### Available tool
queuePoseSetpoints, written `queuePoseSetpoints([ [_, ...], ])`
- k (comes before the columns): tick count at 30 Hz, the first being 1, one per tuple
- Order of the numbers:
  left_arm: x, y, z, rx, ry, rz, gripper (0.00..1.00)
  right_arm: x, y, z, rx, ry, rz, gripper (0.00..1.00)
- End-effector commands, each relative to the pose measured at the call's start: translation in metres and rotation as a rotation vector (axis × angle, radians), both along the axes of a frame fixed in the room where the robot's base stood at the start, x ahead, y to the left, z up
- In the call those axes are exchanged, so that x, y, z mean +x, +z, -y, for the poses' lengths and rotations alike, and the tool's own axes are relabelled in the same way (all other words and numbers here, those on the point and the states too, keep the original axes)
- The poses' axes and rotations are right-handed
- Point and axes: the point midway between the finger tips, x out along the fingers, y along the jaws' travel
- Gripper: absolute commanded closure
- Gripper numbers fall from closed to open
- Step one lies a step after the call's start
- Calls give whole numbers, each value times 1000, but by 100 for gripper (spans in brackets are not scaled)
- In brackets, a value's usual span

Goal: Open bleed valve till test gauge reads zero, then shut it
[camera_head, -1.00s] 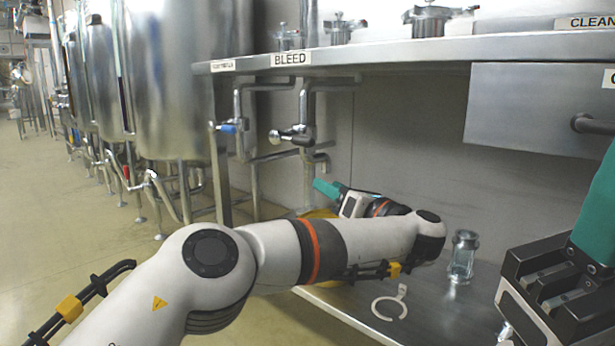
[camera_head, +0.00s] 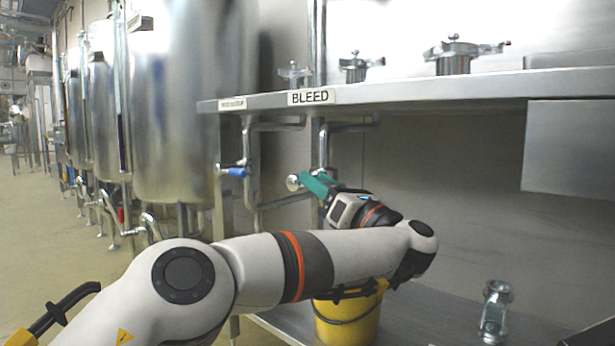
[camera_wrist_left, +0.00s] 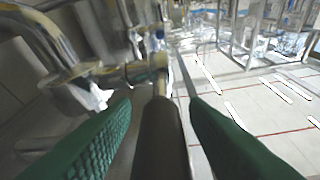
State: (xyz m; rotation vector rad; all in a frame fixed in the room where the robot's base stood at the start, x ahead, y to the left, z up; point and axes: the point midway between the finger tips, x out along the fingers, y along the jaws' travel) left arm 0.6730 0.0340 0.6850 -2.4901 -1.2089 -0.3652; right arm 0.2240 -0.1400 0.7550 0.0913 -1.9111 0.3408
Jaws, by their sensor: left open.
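In the left wrist view, the open fingers (camera_wrist_left: 160,120) stand either side of a dark rod (camera_wrist_left: 160,140), apparently the valve handle, with a gap on each side. Shiny pipework (camera_wrist_left: 50,45) shows beyond. No readable test gauge shows. My right gripper's fingers are out of view.
A blue-handled valve (camera_head: 235,172) is close on the left. A yellow bucket (camera_head: 347,322) stands under my left arm. The shelf edge (camera_head: 430,92) with clamped fittings runs above the gripper.

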Motion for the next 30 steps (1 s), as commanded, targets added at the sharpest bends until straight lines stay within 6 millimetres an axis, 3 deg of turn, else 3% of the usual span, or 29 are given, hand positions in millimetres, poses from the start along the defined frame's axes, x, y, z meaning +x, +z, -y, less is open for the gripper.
queuePoseSetpoints([
  [9,1,2,-1,0,-1,0,59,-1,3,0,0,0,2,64],
  [17,1,2,-1,0,-1,0,100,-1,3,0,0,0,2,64],
  [30,1,7,-1,-43,-1,-30,100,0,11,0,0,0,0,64],
])
